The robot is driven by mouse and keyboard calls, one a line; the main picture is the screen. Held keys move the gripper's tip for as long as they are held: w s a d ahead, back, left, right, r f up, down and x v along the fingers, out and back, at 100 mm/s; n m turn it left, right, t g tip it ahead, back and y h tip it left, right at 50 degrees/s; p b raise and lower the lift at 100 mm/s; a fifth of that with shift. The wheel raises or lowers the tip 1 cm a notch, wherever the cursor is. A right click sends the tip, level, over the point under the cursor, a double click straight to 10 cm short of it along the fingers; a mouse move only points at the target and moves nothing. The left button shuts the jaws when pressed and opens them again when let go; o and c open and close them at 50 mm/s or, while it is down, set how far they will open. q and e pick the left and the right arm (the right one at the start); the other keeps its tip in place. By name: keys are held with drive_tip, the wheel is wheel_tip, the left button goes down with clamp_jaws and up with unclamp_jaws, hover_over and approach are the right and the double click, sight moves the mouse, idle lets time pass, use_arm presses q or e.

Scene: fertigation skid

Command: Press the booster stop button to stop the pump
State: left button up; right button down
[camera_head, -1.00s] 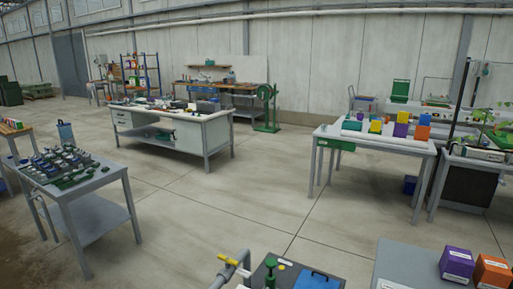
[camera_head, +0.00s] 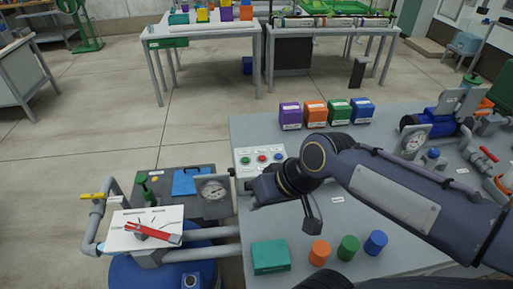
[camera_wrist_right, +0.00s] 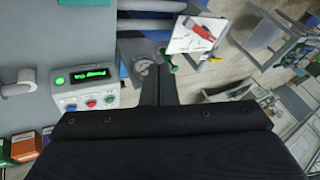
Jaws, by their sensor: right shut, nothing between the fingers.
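A pale control box (camera_head: 260,160) stands on the grey bench, with a green button (camera_head: 245,160), a red button (camera_head: 262,158) in the middle and a blue button (camera_head: 277,156). The labels are too small to read. In the right wrist view the control box (camera_wrist_right: 85,90) shows left of the fingers, with a lit green display (camera_wrist_right: 90,75). My right gripper (camera_head: 256,198) is shut and empty, just in front of the box and apart from its buttons. Its fingers (camera_wrist_right: 158,85) point past the box in the wrist view. My left gripper is out of view.
A pressure gauge (camera_head: 213,190) stands left of the gripper. A white panel with a red lever (camera_head: 152,232) is at the lower left. Several coloured boxes (camera_head: 314,112) line the bench's back edge. A teal box (camera_head: 270,256) and coloured caps (camera_head: 348,247) lie in front.

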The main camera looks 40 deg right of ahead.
drive_tip(key=w+d+m+g+h, duration=0.1)
drive_tip(key=w+d, duration=0.6)
drive_tip(key=w, duration=0.2)
drive_tip(key=m+g+h, duration=0.2)
drive_tip(key=h, duration=0.2)
hover_over(262, 157)
drive_tip(key=s+a, duration=0.2)
drive_tip(key=s, duration=0.1)
drive_tip(key=f, duration=0.3)
drive_tip(key=shift+s+d+b, duration=0.1)
drive_tip(key=shift+s+b, duration=0.1)
drive_tip(key=shift+b, duration=0.1)
drive_tip(key=x, duration=0.4)
drive_tip(key=p+x, duration=0.1)
drive_tip(key=x, duration=0.4)
drive_tip(key=p+x, duration=0.1)
drive_tip(key=x, duration=0.4)
drive_tip(key=shift+s, duration=0.3)
drive_tip(key=shift+f, duration=0.1)
